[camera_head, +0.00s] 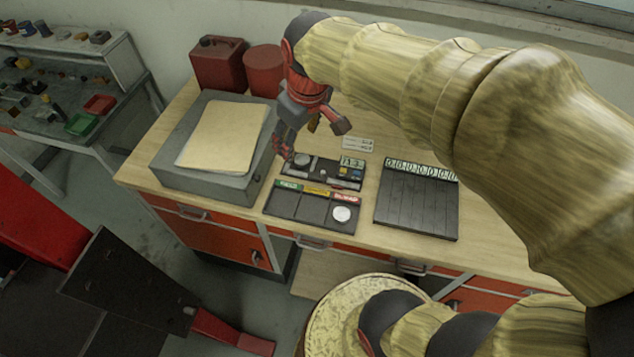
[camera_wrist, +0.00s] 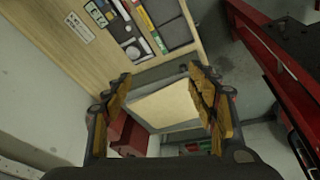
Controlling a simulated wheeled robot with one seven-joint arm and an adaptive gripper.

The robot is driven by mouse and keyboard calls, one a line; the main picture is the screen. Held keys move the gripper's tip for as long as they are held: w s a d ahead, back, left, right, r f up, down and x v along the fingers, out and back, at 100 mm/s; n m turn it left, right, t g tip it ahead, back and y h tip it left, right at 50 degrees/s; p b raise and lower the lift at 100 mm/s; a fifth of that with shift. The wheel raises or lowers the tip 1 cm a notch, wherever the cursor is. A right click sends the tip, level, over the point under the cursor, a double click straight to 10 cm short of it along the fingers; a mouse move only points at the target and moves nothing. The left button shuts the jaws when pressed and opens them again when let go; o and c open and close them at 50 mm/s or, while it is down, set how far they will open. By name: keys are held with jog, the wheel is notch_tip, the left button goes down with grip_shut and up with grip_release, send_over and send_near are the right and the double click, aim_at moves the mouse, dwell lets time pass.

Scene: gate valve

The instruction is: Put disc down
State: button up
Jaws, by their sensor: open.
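A pale round disc (camera_head: 342,213) lies flat in the red-labelled compartment, at the right end of the dark sorting tray (camera_head: 313,208). The tray also has green- and yellow-labelled compartments, which look empty. My gripper (camera_head: 308,132) is open and empty, above the bench behind the tray and apart from the disc. In the wrist view my open fingers (camera_wrist: 161,92) stand wide apart, with nothing between their tips. Part of the tray (camera_wrist: 172,32) shows at the top there, but I cannot make out the disc.
A small device (camera_head: 325,171) with a round plate and display sits behind the tray. A dark slotted board (camera_head: 416,205) lies right. A grey box (camera_head: 200,165) bearing a cream folder (camera_head: 225,135) stands left. A red can (camera_head: 218,65) and red container (camera_head: 263,70) stand behind.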

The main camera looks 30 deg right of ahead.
jog(key=s+a+m+t, duration=0.2)
jog(key=s+a+m, duration=0.1)
jog(key=s, duration=1)
jog(key=shift+r+m, duration=0.35)
jog(key=shift+m, duration=0.05)
jog(key=shift+f, duration=0.1)
notch_tip(320, 180, down, 10)
jog(key=b, duration=1)
